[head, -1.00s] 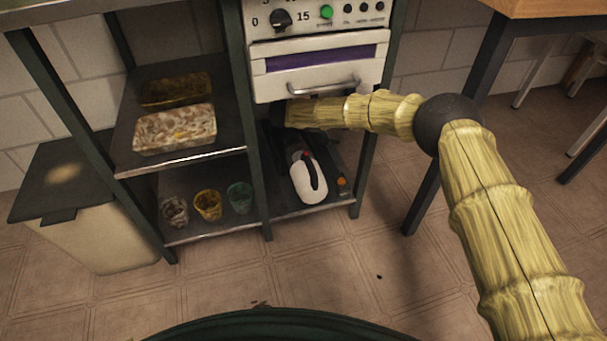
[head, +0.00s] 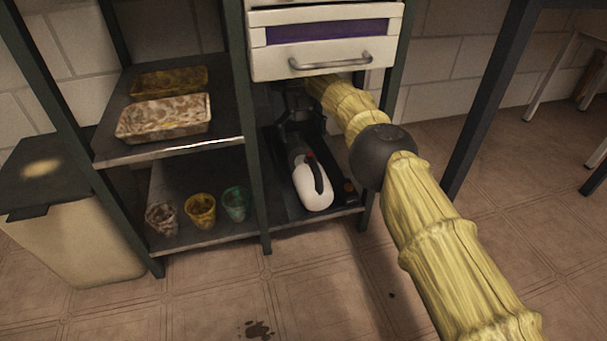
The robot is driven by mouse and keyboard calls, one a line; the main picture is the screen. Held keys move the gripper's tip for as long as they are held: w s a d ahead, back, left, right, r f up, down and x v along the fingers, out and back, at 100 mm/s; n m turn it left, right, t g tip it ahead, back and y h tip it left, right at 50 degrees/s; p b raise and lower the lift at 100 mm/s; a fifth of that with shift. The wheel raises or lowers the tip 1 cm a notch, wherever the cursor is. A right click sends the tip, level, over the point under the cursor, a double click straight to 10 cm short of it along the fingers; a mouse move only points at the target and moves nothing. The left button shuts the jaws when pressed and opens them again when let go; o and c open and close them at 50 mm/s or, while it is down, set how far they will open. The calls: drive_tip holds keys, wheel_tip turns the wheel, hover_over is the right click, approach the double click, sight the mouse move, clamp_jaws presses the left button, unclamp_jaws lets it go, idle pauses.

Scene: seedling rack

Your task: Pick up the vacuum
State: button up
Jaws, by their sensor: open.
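The vacuum (head: 317,187) is a small white hand-held one with a dark handle and a red spot. It lies on the bottom shelf (head: 290,222) of the rack, below the white oven unit, with its white end toward the front edge. My gripper (head: 298,137) is dark and reaches into the same compartment from the right, under the oven. It is open and appears just behind and above the vacuum's dark rear part. The dim light hides whether the fingers touch it.
The oven (head: 325,58) hangs low over my arm. Rack posts (head: 250,130) stand left and right of the compartment. Several cups (head: 200,210) and two trays (head: 165,117) sit on the left shelves. A bin (head: 75,235) stands far left. The floor in front is mostly clear.

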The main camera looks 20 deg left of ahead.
sight(306, 165)
drive_tip(key=shift+s+f+p, duration=0.15)
drive_tip(key=shift+p, duration=0.9)
drive_tip(key=shift+p+x, duration=0.9)
drive_tip(key=shift+p, duration=0.35)
drive_tip(key=shift+p+x, duration=0.4)
drive_tip(key=shift+x, duration=3.85)
drive_tip(key=c, duration=1.5)
drive_tip(key=shift+c, duration=1.1)
drive_tip(key=shift+r, duration=0.25)
